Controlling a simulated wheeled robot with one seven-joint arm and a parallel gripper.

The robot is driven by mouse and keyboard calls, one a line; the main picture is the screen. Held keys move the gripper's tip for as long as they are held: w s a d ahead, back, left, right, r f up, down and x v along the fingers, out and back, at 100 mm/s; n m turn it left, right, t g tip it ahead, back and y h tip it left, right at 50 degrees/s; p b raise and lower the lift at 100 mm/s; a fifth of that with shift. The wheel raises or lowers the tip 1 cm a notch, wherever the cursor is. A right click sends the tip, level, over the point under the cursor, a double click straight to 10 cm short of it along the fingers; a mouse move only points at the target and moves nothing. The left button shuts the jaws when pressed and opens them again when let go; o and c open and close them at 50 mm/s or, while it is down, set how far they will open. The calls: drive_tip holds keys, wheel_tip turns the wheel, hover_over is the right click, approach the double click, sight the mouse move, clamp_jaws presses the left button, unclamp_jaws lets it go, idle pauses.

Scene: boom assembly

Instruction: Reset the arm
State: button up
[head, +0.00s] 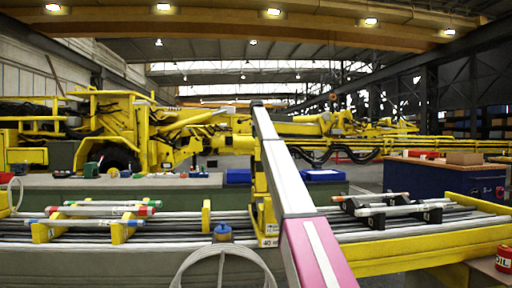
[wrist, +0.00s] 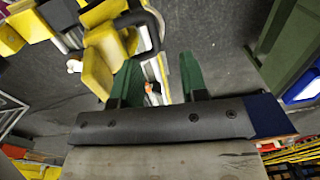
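My gripper (wrist: 157,72) shows in the wrist view as two green fingers on a dark grey bar. The fingers stand well apart, and nothing is clamped between them. A silver rail with a small orange-and-white piece shows in the gap, apparently beyond the fingers; its distance is hard to judge. In the head view a long grey, white and pink link (head: 290,185), which looks like my arm, rises from the bottom centre and leans up and left. The fingers cannot be made out there.
A yellow boom (head: 430,240) with grey pipes crosses the head view. Coloured-tipped rods (head: 100,210) lie on its left, and more rods (head: 400,209) on its right. A blue cabinet (head: 440,182) stands behind right. Yellow machinery (head: 125,125) fills the back. Grey floor (wrist: 225,45) shows clear in the wrist view.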

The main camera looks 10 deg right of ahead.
drive_tip(key=shift+s+d+r, duration=0.1)
drive_tip(key=shift+d+r, duration=0.15)
drive_tip(key=shift+r, duration=0.75)
drive_tip(key=shift+d, duration=0.1)
